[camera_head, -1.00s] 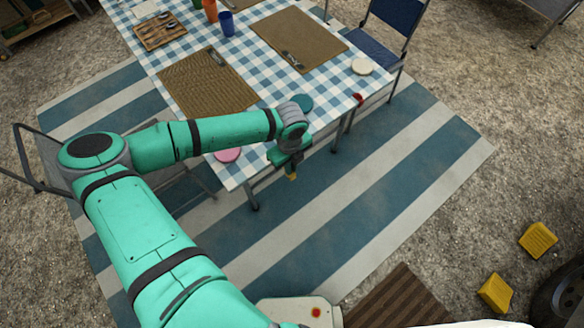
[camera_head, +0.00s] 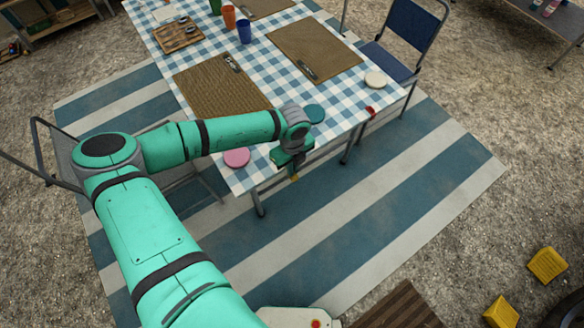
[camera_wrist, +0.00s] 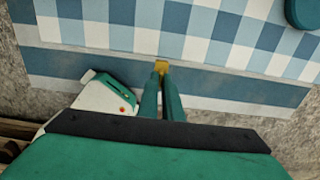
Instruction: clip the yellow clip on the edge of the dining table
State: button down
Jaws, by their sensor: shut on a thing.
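The yellow clip (camera_wrist: 161,66) is held between the fingertips of my gripper (camera_wrist: 160,72) in the wrist view. In the head view, my gripper (camera_head: 294,172) is at the near edge of the dining table (camera_head: 250,176), with a small yellow bit of the clip (camera_head: 295,178) showing below it. The table has a blue and white checked cloth. In the wrist view the clip appears close to the edge of the checked cloth (camera_wrist: 150,38). I cannot tell whether it touches the edge.
A red clip-like thing (camera_head: 370,111) sits on the same edge to the right. A pink disc (camera_head: 236,157), a teal disc (camera_head: 314,114) and a white disc (camera_head: 375,79) lie on the table. A blue chair (camera_head: 393,55) stands at the right. Yellow blocks (camera_head: 547,265) lie on the ground.

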jog(key=shift+w+a, duration=0.7)
jog(key=shift+w, duration=0.25)
jog(key=shift+w+a, duration=0.65)
jog(key=shift+w, duration=0.25)
dwell(1.6)
jog(key=c, duration=1.9)
grip_release()
jog(key=shift+o, duration=0.2)
notch_tip(320, 180, up, 11)
jog(key=shift+d+f, duration=0.1)
